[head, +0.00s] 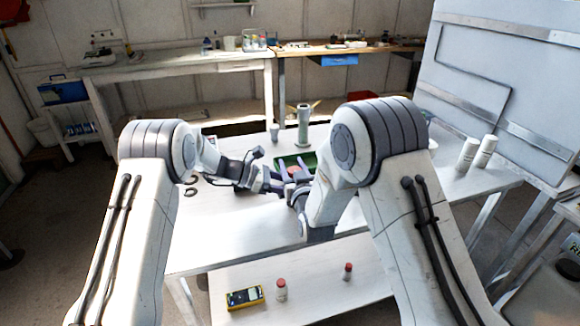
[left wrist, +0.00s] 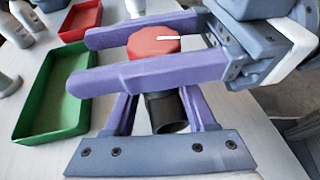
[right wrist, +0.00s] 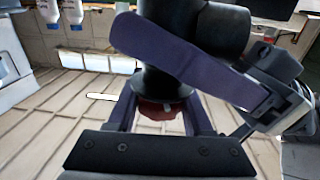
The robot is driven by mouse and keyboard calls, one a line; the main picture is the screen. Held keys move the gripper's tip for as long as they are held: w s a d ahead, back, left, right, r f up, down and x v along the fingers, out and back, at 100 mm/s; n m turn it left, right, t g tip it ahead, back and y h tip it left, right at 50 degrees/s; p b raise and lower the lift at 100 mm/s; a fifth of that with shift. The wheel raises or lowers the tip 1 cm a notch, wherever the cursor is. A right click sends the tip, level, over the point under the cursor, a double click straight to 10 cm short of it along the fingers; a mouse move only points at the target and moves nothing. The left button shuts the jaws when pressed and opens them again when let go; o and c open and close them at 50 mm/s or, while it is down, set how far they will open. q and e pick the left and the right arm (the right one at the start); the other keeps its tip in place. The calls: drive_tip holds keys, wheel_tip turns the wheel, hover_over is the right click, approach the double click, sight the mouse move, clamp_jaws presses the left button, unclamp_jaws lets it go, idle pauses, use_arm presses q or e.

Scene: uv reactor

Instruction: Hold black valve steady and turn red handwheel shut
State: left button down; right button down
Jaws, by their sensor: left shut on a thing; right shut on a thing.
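The black valve (left wrist: 166,111) is a dark cylinder with the red handwheel (left wrist: 154,42) at its end. The handwheel carries a white mark. My left gripper (left wrist: 158,98) is shut on the black valve, one purple finger on each side. My right gripper (right wrist: 158,106) is shut on the red handwheel, which shows only partly between its fingers in the right wrist view (right wrist: 160,111). In the right wrist view the black valve (right wrist: 165,83) is partly covered by a left finger. In the head view both grippers meet over the table, with the red handwheel (head: 293,170) small between fingers.
A green tray (left wrist: 18,128) and a red tray (left wrist: 82,18) lie close by on the white table (head: 245,228). White bottles (head: 467,155) stand at the right. A yellow meter (head: 244,298) and small red-capped bottles (head: 281,290) are at the front.

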drive_tip(key=shift+d+m+t+h, duration=0.15)
drive_tip(key=shift+d+m+h, duration=0.1)
drive_tip(key=shift+m+h, duration=0.9)
drive_tip(key=shift+d+m+t+h, duration=0.2)
drive_tip(key=shift+m+h, duration=0.45)
drive_tip(key=shift+h, duration=1.3)
drive_tip(key=c, duration=0.6)
unclamp_jaws()
drive_tip(key=s, duration=0.8)
drive_tip(key=s+a, duration=0.1)
drive_tip(key=s, duration=0.3)
